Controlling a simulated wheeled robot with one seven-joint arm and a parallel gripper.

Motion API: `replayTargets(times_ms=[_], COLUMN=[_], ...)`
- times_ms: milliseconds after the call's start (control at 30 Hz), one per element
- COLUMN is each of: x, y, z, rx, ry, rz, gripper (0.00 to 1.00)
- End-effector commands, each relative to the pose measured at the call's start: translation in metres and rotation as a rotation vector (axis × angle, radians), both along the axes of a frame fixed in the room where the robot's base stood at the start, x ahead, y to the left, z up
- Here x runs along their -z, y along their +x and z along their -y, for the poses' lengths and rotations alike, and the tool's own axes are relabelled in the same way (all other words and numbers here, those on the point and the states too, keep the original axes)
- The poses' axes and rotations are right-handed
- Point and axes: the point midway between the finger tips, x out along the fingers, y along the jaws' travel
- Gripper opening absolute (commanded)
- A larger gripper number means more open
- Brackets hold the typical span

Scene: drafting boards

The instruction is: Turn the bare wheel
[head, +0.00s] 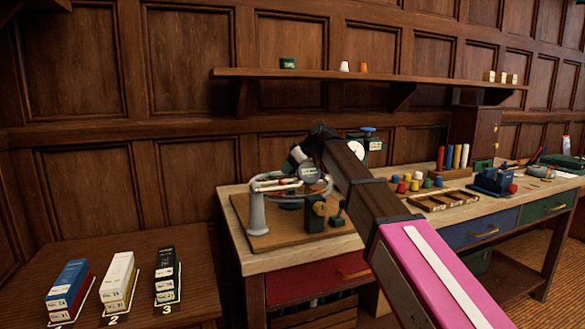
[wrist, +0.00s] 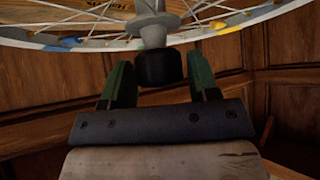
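A spoked wheel rim (wrist: 85,42) without a tyre fills the top of the wrist view, with small coloured patches along it. Its grey hub (wrist: 152,30) ends in a black cap (wrist: 155,68). My gripper (wrist: 157,72) has two green fingers set apart, one on each side of the cap. Narrow gaps show beside the cap, and I see no clear contact. In the head view the wheel is on a grey stand (head: 257,214) on a wooden board (head: 285,238). My arm's end covers part of it, and the fingers are hard to make out there.
The workbench (head: 232,205) also holds a dial gauge (head: 356,150), coloured pegs, a divided wooden tray (head: 439,201) and a blue vise (head: 492,180). A wall shelf (head: 310,74) runs above. A side table (head: 190,258) at left carries numbered stacks of boxes.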

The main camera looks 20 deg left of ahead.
Motion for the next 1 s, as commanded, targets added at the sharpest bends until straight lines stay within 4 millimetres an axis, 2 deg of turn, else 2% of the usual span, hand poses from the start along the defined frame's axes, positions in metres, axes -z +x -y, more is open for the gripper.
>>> replayTargets(times_ms=[433, 800, 1000], x=[-0.006, -0.051, -0.07], y=[0.0, -0.008, -0.011], z=[0.006, 0.052, 0.07], rx=[0.001, 0.002, 0.001], ry=[0.0, 0.0, 0.0], rz=[0.001, 0.002, 0.001], gripper=[0.69, 0.69, 0.69])
